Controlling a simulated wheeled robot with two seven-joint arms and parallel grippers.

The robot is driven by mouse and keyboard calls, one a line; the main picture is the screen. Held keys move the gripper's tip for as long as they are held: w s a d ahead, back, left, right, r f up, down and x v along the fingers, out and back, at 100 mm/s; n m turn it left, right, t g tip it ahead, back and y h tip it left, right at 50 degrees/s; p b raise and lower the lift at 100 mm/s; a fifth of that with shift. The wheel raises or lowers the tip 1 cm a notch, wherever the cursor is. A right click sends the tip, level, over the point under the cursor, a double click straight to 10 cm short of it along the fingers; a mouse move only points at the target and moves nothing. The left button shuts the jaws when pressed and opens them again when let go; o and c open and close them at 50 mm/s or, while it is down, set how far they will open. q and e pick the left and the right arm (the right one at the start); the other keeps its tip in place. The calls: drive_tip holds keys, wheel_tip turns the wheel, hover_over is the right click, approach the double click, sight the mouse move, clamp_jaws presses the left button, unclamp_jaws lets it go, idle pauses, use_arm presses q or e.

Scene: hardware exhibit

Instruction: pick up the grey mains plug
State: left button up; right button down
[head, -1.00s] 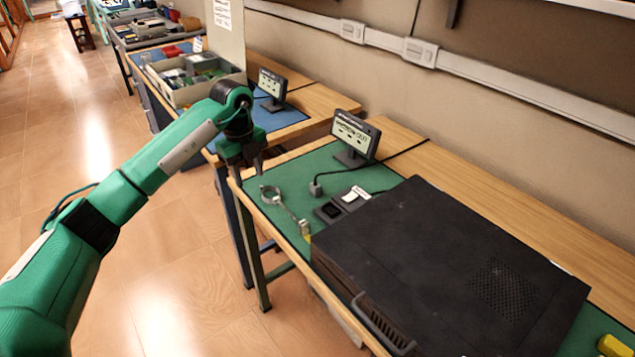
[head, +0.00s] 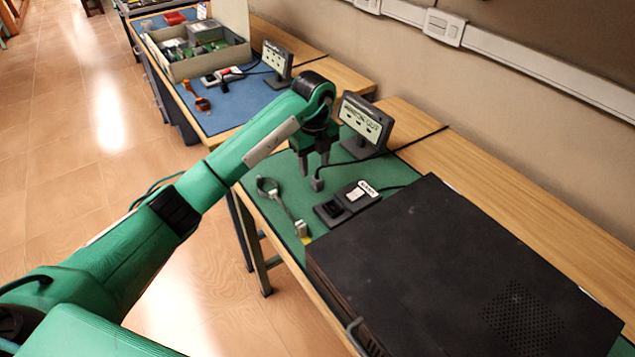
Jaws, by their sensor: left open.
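The grey mains plug (head: 317,184) is a small block standing on the green mat (head: 285,172) of the near bench, in front of the small display. My left gripper (head: 314,167) points down just above the plug. Its fingers are apart, and I see nothing held between them. One finger shows to the left of the plug and the other above it to the right. I cannot tell whether either finger touches it. The plug's upper part and the start of its cable are partly hidden by the gripper. My right gripper is out of view.
A display (head: 364,122) stands close behind the gripper. A large black case (head: 450,270) fills the near bench. Another bench holds a parts box (head: 180,66).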

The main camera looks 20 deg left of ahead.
sight(317, 178)
use_arm(q)
drive_tip(key=shift+s+d+f, duration=0.1)
drive_tip(key=shift+s+f, duration=0.05)
drive_tip(key=shift+f, duration=0.4)
drive_tip(key=shift+d+f+p, duration=0.2)
drive_tip(key=shift+f+p, duration=0.2)
drive_tip(key=shift+f, duration=1.8)
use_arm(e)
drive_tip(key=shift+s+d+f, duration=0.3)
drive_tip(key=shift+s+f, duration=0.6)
use_arm(q)
drive_tip(key=shift+c, duration=0.3)
drive_tip(key=c, duration=0.8)
